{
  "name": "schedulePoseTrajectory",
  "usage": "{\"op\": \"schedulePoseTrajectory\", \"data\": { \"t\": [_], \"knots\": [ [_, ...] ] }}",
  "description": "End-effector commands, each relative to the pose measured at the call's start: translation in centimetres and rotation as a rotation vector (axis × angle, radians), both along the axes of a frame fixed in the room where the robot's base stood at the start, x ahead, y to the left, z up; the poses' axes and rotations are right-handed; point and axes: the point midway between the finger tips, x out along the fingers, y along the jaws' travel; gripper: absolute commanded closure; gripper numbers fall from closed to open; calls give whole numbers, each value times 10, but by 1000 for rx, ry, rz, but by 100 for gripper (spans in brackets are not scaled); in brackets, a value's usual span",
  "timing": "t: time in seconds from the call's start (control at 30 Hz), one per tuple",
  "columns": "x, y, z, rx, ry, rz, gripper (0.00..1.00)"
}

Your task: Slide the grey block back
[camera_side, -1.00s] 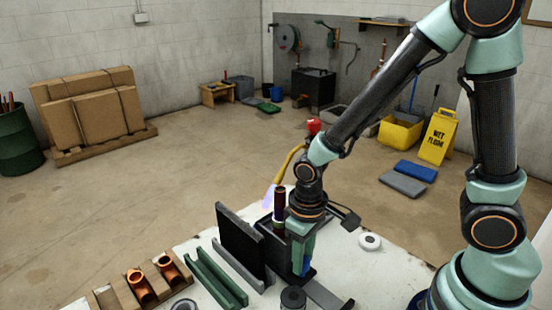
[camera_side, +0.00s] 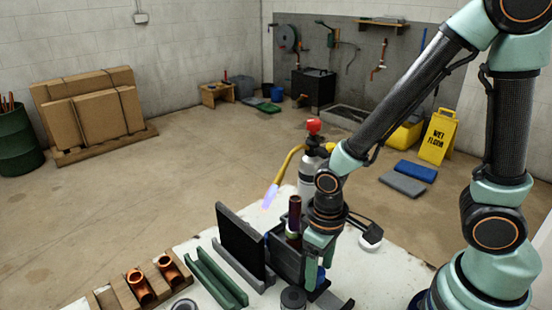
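A dark grey block (camera_side: 284,262) stands on the white table, right of an upright black panel (camera_side: 240,245). My gripper (camera_side: 318,272) points down at the block's right side, very close to it. The gripper's fingers are mostly hidden by its own teal body and the block, so I cannot tell whether it is open or shut, or whether it touches the block. A dark red-brown cylinder (camera_side: 295,213) stands upright just left of my wrist.
A green channel (camera_side: 216,278) and copper fittings (camera_side: 139,287) on a wooden rack lie to the left. A torch bottle (camera_side: 312,176) with a yellow hose stands behind my wrist. A white roll (camera_side: 371,240) is at the right. A dark ring (camera_side: 293,298) lies in front.

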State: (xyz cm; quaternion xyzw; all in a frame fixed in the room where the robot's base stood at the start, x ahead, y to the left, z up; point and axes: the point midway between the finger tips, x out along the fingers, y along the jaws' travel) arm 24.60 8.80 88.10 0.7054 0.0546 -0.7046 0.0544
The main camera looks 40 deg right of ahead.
Motion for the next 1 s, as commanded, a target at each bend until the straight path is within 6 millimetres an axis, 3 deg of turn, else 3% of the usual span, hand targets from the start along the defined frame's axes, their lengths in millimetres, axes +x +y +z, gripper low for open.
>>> {"op": "schedulePoseTrajectory", "data": {
  "t": [0.37,1.0],
  "knots": [
    [2,1,12,2,-7,3,33],
    [1,1,109,2,-6,1,33]
  ]
}}
